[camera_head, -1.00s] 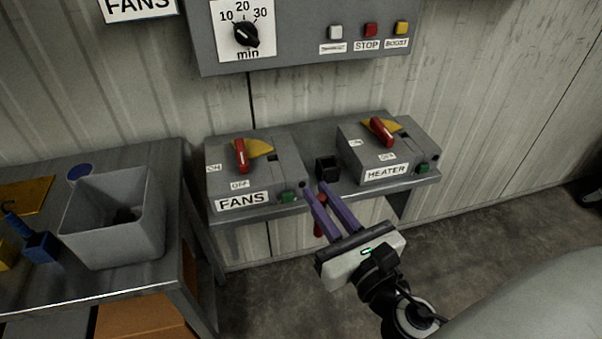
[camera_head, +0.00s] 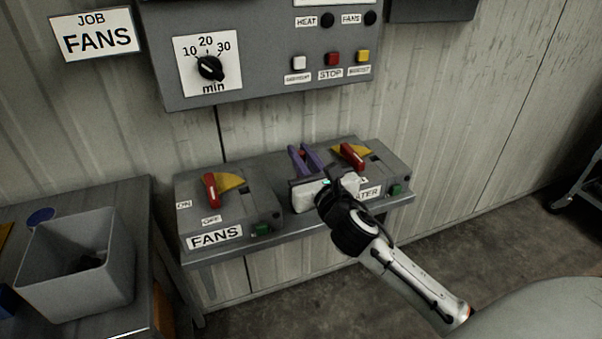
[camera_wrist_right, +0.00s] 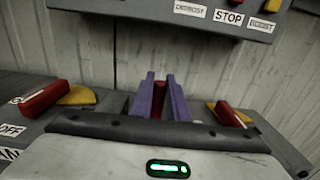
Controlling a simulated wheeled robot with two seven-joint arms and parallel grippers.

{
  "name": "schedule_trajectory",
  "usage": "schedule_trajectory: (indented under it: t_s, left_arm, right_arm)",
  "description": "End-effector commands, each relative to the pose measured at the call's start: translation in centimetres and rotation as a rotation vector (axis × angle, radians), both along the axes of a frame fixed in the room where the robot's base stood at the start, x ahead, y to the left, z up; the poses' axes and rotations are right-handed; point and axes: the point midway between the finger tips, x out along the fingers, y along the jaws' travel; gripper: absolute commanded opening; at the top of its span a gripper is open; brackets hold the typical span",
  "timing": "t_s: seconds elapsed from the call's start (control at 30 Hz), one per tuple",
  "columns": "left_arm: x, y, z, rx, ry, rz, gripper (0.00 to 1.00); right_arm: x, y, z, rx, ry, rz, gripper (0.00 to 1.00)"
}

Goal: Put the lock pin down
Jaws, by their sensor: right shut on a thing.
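My right gripper (camera_head: 301,150) is over the shelf between the FANS box (camera_head: 226,205) and the HEATER box (camera_head: 385,160). Its two purple fingers point toward the wall and are shut on the red lock pin. Only a small red part of the lock pin (camera_wrist_right: 158,105) shows between the fingers in the right wrist view; the rest is hidden. I cannot tell whether the pin touches anything below. The small black holder between the boxes is hidden behind my gripper. My left gripper is not in view.
Both boxes carry a red handle on a yellow plate, the FANS handle (camera_head: 211,190) and the HEATER handle (camera_head: 352,155). A grey control panel (camera_head: 265,60) hangs above. A grey bin (camera_head: 75,285) stands on the left table.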

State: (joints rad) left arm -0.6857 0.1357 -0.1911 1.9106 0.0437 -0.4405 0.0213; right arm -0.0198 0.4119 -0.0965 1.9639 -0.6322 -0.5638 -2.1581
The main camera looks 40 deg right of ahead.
Motion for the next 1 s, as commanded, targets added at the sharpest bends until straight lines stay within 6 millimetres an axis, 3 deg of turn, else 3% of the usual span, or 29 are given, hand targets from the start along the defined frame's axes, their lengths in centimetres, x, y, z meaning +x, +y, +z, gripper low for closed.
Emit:
schedule_trajectory:
  t_s: [0.2, 0.6, 0.63, 0.73, 1.0]
  left_arm:
    - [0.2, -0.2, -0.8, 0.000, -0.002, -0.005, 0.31]
    - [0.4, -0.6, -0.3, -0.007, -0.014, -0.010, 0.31]
    - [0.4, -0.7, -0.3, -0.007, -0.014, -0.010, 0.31]
    - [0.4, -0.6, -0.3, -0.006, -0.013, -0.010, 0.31]
    - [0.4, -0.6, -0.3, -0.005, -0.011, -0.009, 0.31]
  right_arm:
    - [0.0, 0.0, -3.3, 0.003, 0.002, 0.000, 0.00]
    - [0.0, 0.1, -3.8, -0.001, 0.001, 0.001, 0.00]
    - [0.0, 0.1, -3.8, 0.000, 0.002, 0.001, 0.16]
    - [0.0, 0.1, -3.7, 0.000, 0.002, 0.001, 0.33]
    - [0.0, 0.1, -3.7, 0.000, 0.002, 0.001, 0.33]
